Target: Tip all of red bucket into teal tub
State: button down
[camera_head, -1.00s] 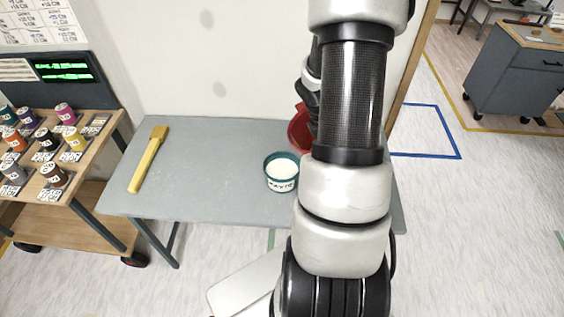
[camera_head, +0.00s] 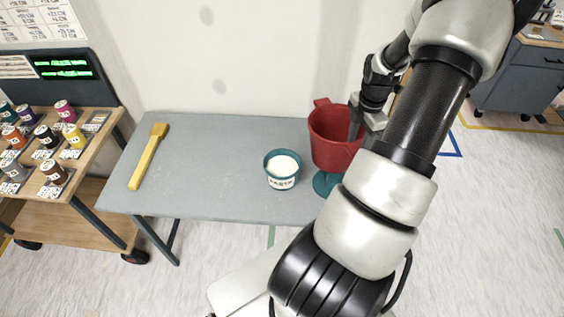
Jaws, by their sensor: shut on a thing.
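The red bucket (camera_head: 326,150) is roughly upright at the right part of the grey table, with its open top showing; I cannot make out what is in it. My gripper (camera_head: 357,126) is shut on the bucket at its right side. The teal tub (camera_head: 282,182) stands upright on the table, left of the bucket and apart from it. It has a white label and white stuff inside. A flat round teal piece (camera_head: 321,186) shows below the bucket, partly hidden by my arm.
A yellow-handled brush (camera_head: 147,163) lies at the left of the grey table (camera_head: 210,180). A wooden cart (camera_head: 85,190) with several small coloured cans stands further left. A wall is close behind the table. The table's middle, between brush and tub, is clear.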

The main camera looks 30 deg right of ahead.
jog(key=shift+r, duration=2.05)
